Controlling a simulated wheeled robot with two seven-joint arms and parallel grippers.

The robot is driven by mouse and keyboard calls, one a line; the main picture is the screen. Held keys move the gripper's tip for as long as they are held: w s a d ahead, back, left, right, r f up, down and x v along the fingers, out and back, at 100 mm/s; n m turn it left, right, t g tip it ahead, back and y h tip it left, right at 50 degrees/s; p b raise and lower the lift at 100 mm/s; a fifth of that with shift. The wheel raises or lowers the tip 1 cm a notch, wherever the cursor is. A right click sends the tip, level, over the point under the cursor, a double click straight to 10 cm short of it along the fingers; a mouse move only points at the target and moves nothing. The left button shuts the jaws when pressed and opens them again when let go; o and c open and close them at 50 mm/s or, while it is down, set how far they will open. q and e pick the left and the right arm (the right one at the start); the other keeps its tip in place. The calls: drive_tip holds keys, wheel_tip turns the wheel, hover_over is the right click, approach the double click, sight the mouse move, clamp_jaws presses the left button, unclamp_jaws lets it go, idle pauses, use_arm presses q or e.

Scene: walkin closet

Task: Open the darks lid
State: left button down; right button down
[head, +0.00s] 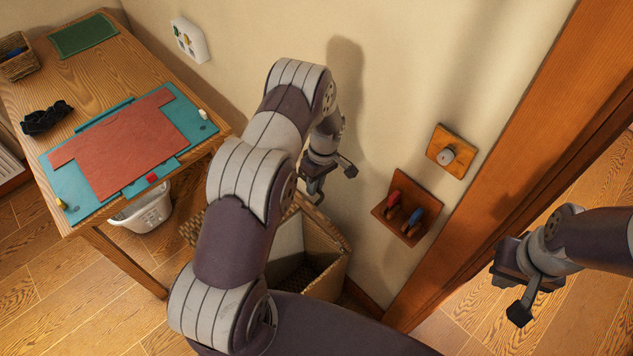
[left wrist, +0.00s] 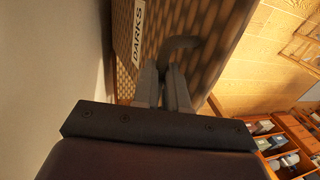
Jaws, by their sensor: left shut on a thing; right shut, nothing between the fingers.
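The wicker hamper (head: 325,275) stands on the floor against the wall, partly hidden behind my left arm. Part of its inside shows from above. My left gripper (head: 316,190) is over the hamper near the wall. In the left wrist view its fingers (left wrist: 163,80) are closed at the handle. The lid's full outline is hidden in the head view. My right gripper (head: 512,292) is shut and empty at the right, away from the hamper.
A wooden table (head: 100,85) at the left holds a red shirt (head: 120,143) on a teal mat (head: 70,190). A white basket (head: 147,210) stands beneath it. Wall boards with red and blue hooks (head: 404,208) and a knob (head: 446,156) are beside the wooden door frame (head: 530,150).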

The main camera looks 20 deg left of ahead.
use_arm(q)
drive_tip(key=shift+s+f, duration=0.2)
drive_tip(key=c, duration=1.2)
unclamp_jaws()
drive_tip(key=shift+w, duration=0.1)
drive_tip(key=shift+o, duration=0.2)
drive_tip(key=shift+w, duration=0.25)
drive_tip(key=shift+r, duration=0.15)
wheel_tip(320, 180, up, 12)
drive_tip(key=w+b, duration=0.1)
drive_tip(key=w, duration=0.1)
drive_tip(key=shift+w+d, duration=0.2)
drive_tip(key=shift+d, duration=0.25)
